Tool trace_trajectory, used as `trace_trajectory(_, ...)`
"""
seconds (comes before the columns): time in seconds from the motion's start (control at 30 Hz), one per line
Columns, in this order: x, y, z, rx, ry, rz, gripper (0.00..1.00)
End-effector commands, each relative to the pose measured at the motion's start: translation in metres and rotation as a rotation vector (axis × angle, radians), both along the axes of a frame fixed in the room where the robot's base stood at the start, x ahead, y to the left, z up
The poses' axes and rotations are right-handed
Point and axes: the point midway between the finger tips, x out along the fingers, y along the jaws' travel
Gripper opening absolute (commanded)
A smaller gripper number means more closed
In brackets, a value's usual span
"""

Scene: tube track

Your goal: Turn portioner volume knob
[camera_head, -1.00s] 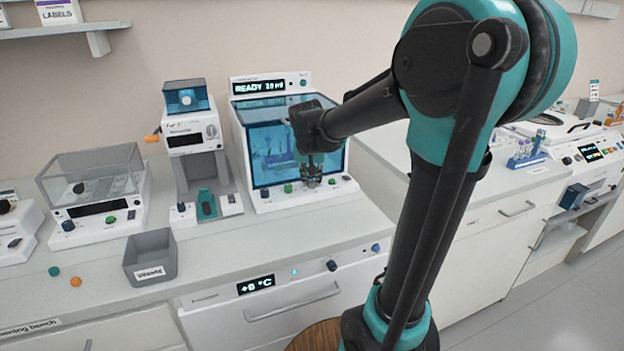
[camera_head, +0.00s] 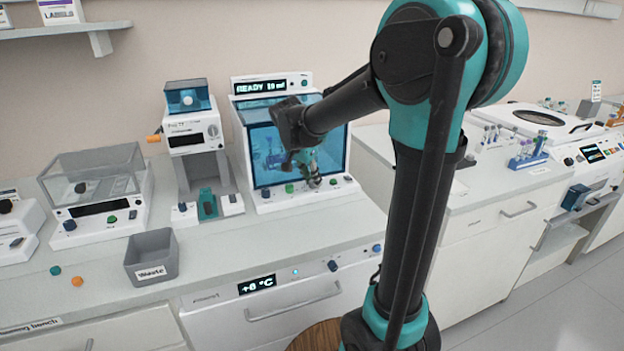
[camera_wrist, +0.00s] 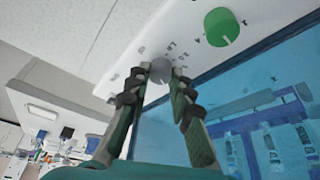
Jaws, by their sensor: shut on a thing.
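The portioner is the white machine (camera_head: 242,171) with a blue see-through front and a lit display (camera_head: 262,87) that seems to read READY 10 ml. Its front strip carries several knobs. The grey volume knob (camera_wrist: 160,68), with scale marks around it, shows in the wrist view between the fingertips of my gripper (camera_wrist: 163,88). The fingers are shut on its sides. In the head view my gripper (camera_head: 313,180) is tilted at the front strip and hides this knob.
A green knob (camera_head: 289,188) and a blue knob (camera_head: 265,193) sit left of my gripper; the green one also shows close by in the wrist view (camera_wrist: 222,27). A grey waste bin (camera_head: 151,256) stands at the bench front. A dispenser (camera_head: 190,130) stands left of the portioner.

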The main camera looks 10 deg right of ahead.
Motion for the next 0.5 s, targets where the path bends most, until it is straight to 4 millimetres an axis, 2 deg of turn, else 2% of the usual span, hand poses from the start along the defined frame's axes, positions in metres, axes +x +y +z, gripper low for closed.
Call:
trace_trajectory(0.37, -0.0007, 0.0007, -0.0006, 0.003, 0.001, -0.004, 0.00)
trace_trajectory(0.4, -0.0007, 0.0007, -0.0006, 0.002, 0.002, -0.003, 0.24)
trace_trajectory(0.5, -0.0007, 0.0006, -0.0005, 0.002, 0.001, -0.003, 0.36)
